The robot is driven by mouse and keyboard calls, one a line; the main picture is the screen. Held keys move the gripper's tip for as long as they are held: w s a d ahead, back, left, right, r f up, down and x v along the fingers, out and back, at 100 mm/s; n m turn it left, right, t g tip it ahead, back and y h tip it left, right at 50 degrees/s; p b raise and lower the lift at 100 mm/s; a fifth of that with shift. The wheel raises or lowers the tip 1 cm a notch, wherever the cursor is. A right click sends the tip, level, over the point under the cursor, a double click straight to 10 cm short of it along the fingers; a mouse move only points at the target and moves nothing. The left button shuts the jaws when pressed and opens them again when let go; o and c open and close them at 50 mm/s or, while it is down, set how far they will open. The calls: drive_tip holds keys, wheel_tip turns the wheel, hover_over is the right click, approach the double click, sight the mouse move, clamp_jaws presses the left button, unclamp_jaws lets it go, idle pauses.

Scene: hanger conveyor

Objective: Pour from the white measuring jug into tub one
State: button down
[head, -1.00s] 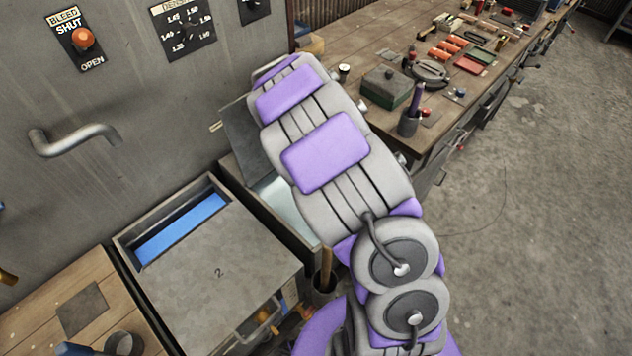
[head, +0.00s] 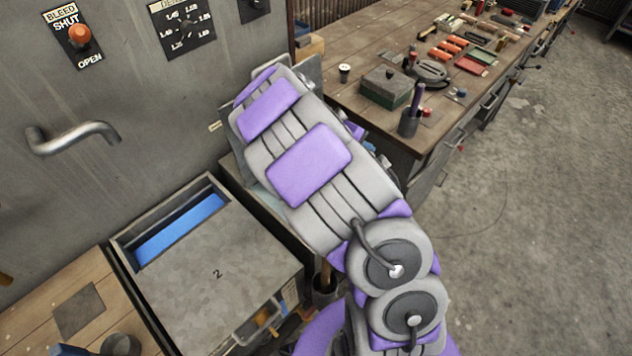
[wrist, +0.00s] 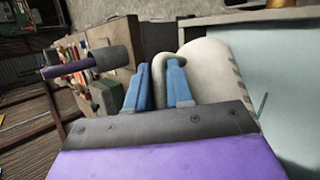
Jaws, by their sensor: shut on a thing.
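My gripper (wrist: 162,85) is shut on the handle (wrist: 164,62) of the white measuring jug (wrist: 213,72) in the wrist view, with a blue finger on each side. The jug has dark marks along its right edge; its mouth and contents do not show clearly. In the head view my arm hides the jug and gripper. An unlabelled tub (head: 286,233), apparently tub one, lies beyond the tub marked 2, mostly behind my arm. A pale blue-grey surface fills the right of the wrist view beside the jug; I cannot tell which part it is.
The tub marked 2 (head: 262,272) has a grey cover with a blue opening. A panel (head: 130,70) with a pipe is on the left.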

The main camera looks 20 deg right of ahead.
drive_tip(key=shift+a, duration=0.1)
idle(0.3)
drive_tip(key=shift+w+a+h+b, duration=0.25)
drive_tip(key=shift+a+h+b, duration=0.05)
drive_tip(key=shift+h+b, duration=0.2)
idle(0.6)
drive_tip(key=shift+w+a+g+h+b, duration=0.2)
drive_tip(key=shift+a+g+h+b, duration=0.25)
drive_tip(key=shift+h, duration=0.15)
drive_tip(key=shift+a+f+n, duration=0.1)
drive_tip(key=shift+n, duration=0.2)
drive_tip(key=shift+w+a+h+b, duration=0.3)
drive_tip(key=shift+a+h+b, duration=0.15)
drive_tip(key=shift+h, duration=0.15)
drive_tip(key=shift+f+g, duration=0.1)
drive_tip(key=shift+g, duration=0.15)
idle(0.6)
drive_tip(key=shift+w+a+f+h+b, duration=0.15)
drive_tip(key=shift+a+f+h+b, duration=0.1)
drive_tip(key=shift+a+h+b, duration=0.2)
